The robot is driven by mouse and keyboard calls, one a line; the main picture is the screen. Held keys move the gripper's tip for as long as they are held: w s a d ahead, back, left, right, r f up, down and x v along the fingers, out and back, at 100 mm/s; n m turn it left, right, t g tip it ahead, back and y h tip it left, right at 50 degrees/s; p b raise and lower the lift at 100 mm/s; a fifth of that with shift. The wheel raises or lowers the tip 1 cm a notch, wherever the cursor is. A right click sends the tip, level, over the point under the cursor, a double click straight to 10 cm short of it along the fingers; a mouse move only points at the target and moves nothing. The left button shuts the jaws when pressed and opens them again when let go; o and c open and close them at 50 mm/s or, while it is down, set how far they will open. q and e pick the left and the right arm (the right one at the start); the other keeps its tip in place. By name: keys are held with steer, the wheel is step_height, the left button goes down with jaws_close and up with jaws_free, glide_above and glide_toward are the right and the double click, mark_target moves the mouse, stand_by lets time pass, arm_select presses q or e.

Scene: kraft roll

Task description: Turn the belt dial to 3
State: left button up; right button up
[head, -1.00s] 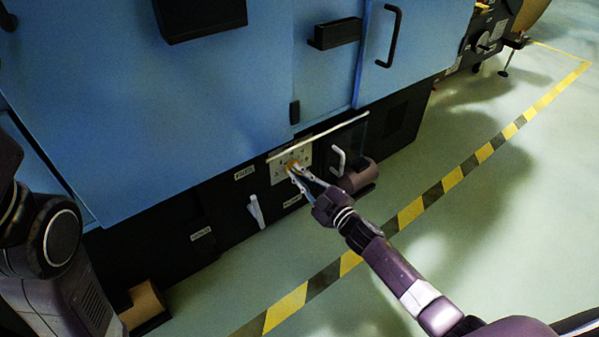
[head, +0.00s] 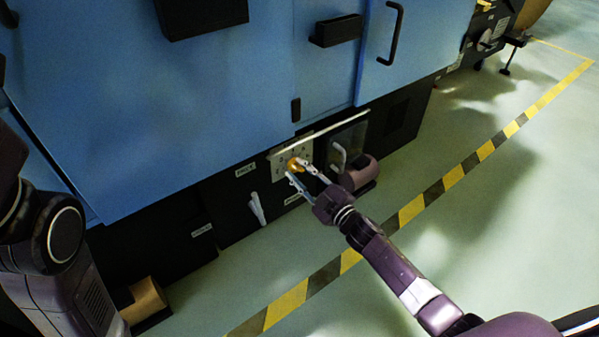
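The belt dial (head: 294,164) is a small orange knob on a pale plate (head: 278,172) with dark marks, low on the machine's black lower panel. Which mark the dial points to is too small to tell. My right gripper (head: 297,168) is at the dial with its two fingers spread, one above right and one below left of the knob. I cannot tell whether either finger touches it. My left arm shows at the left edge; its gripper is out of view.
A white lever (head: 257,208) is left of the plate. A pale handle (head: 338,157) and a dark purple cylinder (head: 360,174) are to the right. A pale bar (head: 320,135) runs above the plate. The floor right of the machine is clear beyond a yellow-black stripe (head: 410,211).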

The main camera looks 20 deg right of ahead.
steer(key=v, duration=1.2)
steer(key=shift+r, duration=0.1)
